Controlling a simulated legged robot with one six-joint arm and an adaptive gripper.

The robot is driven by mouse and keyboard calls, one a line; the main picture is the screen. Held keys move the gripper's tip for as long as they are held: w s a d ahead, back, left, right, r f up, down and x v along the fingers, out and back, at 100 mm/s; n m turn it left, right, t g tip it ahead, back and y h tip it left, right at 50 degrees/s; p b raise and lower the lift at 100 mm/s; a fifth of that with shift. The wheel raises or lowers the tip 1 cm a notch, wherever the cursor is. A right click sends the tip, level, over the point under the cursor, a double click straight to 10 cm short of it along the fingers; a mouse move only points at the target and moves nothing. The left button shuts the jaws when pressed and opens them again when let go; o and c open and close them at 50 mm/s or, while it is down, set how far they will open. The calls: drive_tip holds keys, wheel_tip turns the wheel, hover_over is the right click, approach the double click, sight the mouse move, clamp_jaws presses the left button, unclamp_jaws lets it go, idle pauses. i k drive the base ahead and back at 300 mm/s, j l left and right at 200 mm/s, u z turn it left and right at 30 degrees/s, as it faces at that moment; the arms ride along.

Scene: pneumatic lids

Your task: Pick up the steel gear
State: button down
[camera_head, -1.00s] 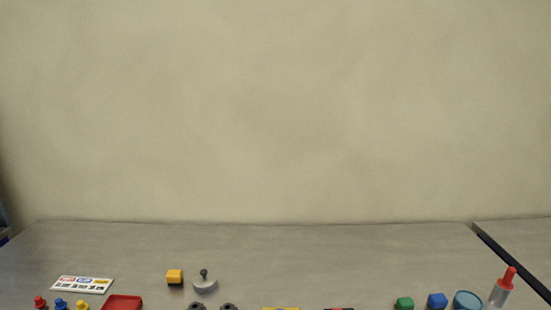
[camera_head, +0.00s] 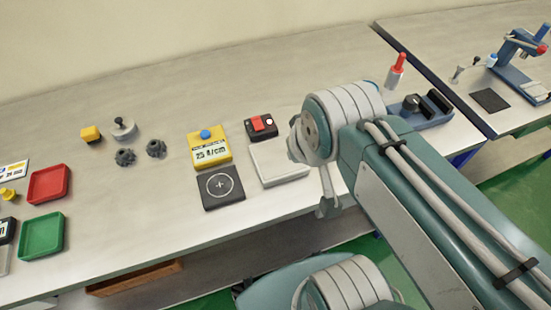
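Two dark grey toothed gears stand side by side on the grey bench, left of centre: a left gear (camera_head: 125,157) and a right gear (camera_head: 156,148). They look much alike, and I cannot tell by colour which is the steel one. Both are uncovered and apart from my arm. My arm fills the right side of the view. A narrow grey end piece, seemingly part of my gripper (camera_head: 327,195), hangs below the arm's joint, well right of the gears. Its fingers cannot be made out, and nothing held shows.
A red tray (camera_head: 49,184) and green tray (camera_head: 42,236) lie left. A yellow device (camera_head: 209,147), black pad (camera_head: 220,187) and red-button box (camera_head: 261,126) lie right. Bench in front of the gears is clear.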

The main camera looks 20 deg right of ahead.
sight(124, 157)
drive_tip(key=j, duration=1.8)
